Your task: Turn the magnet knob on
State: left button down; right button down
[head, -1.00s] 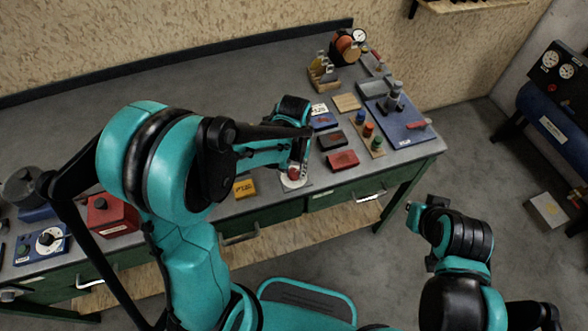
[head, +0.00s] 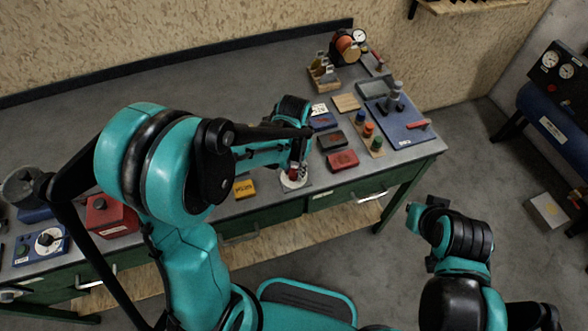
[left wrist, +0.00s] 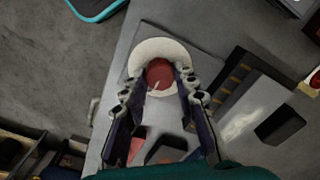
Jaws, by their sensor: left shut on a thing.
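The magnet knob is a round red knob (left wrist: 160,73) with a pale pointer mark, set on a white round plate (left wrist: 163,48) in the left wrist view. In the head view the white plate (head: 293,184) lies at the bench's front edge, and the knob is mostly hidden by my fingers. My left gripper (head: 297,172) reaches down from above onto the knob. In the left wrist view its two fingers (left wrist: 158,82) are on either side of the knob, shut on it. My right gripper (head: 413,215) is away from the bench, over the floor; its jaw opening is unclear.
A yellow block (head: 244,188) lies left of the plate, and red (head: 342,160) and dark (head: 332,140) blocks lie right of it. A blue board (head: 405,128) with a clamp-like device stands farther right. A red box (head: 110,215) is at the left. The floor right of the bench is mostly clear.

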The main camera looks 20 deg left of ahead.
aim_at(294, 173)
pick_arm(q)
jog(key=c, duration=1.2)
grip_release()
notch_tip(294, 173, up, 12)
jog(key=shift+r, duration=0.1)
jog(key=shift+s, duration=0.1)
